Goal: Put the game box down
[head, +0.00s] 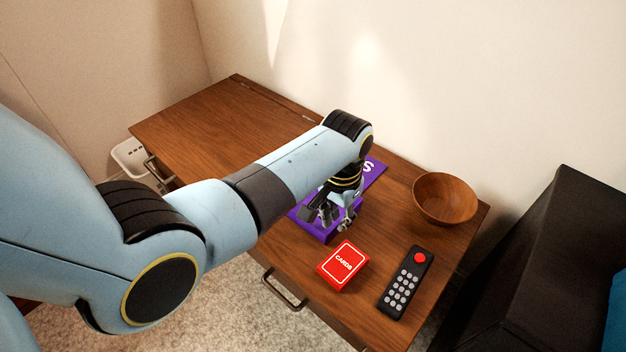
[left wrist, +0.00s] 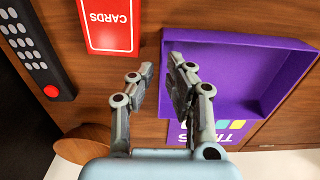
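The purple game box shows in the head view as an open tray (head: 313,226), partly hidden by my left gripper. A flat purple part with white lettering (head: 376,172) shows behind it. In the left wrist view the tray (left wrist: 235,75) is open and looks empty, and the lettered part (left wrist: 240,132) is at its edge; I cannot tell whether they touch. My left gripper (left wrist: 162,66) is open at the tray's side wall, with one finger outside and the other over the tray. Wood shows between the fingertips. My right gripper is in neither view.
On the wooden cabinet top (head: 210,125) lie a red cards box (head: 343,265) and a black remote (head: 406,283). A wooden bowl (head: 444,199) stands at the right. A black object (head: 550,270) stands past the right edge. The top's left half is clear.

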